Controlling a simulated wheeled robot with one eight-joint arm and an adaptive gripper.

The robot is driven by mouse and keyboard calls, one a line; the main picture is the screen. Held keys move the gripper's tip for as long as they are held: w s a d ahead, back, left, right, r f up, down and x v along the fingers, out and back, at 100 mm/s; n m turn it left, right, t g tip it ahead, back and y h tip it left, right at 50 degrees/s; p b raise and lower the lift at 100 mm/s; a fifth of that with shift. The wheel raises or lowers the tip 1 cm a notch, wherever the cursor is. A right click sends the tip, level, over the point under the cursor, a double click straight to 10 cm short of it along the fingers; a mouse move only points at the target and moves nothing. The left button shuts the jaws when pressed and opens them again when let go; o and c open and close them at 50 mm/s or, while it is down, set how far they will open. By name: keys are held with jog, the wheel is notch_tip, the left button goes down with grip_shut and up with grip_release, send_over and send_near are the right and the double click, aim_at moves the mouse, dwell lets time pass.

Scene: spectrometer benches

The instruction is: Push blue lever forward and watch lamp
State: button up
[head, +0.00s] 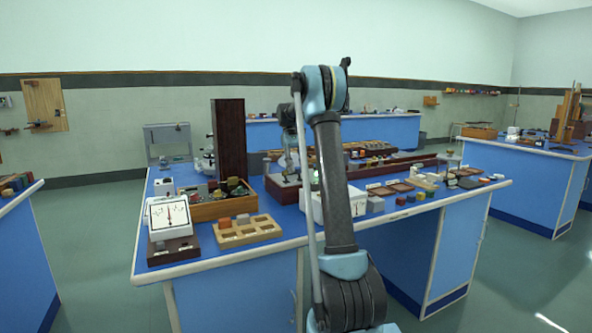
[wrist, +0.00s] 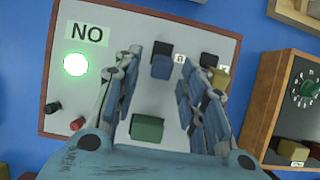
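In the wrist view, a pale panel (wrist: 90,100) with a red-brown edge lies below my gripper. A blue lever (wrist: 162,68) with a black part just beyond it stands on the panel, between the fingertips as seen from above; I cannot tell whether they touch it. My gripper (wrist: 160,82) has its fingers spread apart, with nothing held. A round lamp (wrist: 76,64) is lit, white with a green glow, under a label reading NO (wrist: 87,34).
A green block (wrist: 147,129) lies nearer the gripper's palm. A yellow lever (wrist: 221,78) is close outside the right finger. Red (wrist: 77,124) and black (wrist: 54,107) knobs are at left. A wooden box with a dial (wrist: 304,88) is at right. The blue bench (head: 290,228) is crowded.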

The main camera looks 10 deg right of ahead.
jog(key=v, duration=1.2)
dwell(0.4)
jog(key=s+d+f+m+t+y, duration=0.1)
jog(key=s+t, duration=0.1)
jog(key=s, duration=1.3)
jog(key=s+d+f+m+t, duration=0.1)
jog(key=s+d+f+t, duration=0.1)
jog(key=s, duration=1.2)
jog(key=s+f+m+t, duration=0.1)
jog(key=s+f+t, duration=0.2)
jog(key=s+f, duration=2.2)
jog(key=shift+y, duration=0.3)
jog(key=shift+s, duration=0.1)
